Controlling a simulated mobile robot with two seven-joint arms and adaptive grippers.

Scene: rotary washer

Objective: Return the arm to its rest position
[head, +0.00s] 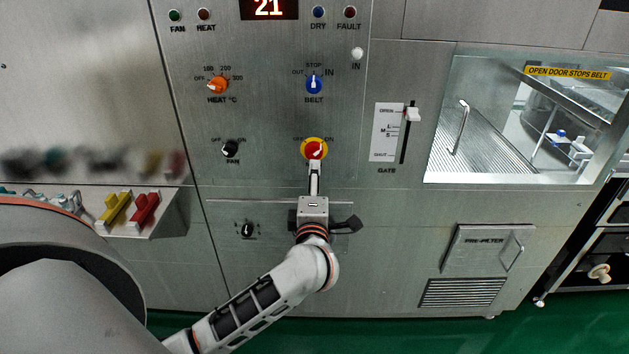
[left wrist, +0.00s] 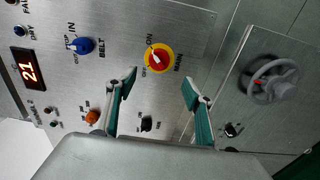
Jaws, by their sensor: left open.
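My left arm reaches up to the steel control panel (head: 270,120). My left gripper (head: 314,167) is just below the red main switch on its yellow disc (head: 314,149) in the head view. The left wrist view shows its two teal fingers (left wrist: 159,80) spread apart with nothing between them. The main switch (left wrist: 158,58) lies ahead of the fingers, and its pale pointer is turned towards ON. I cannot tell how large the gap to the panel is. My right gripper is in neither view.
Near the hand are the fan knob (head: 230,148), blue belt knob (head: 314,84) and gate slider (head: 412,115). A shelf (head: 165,218) juts out left.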

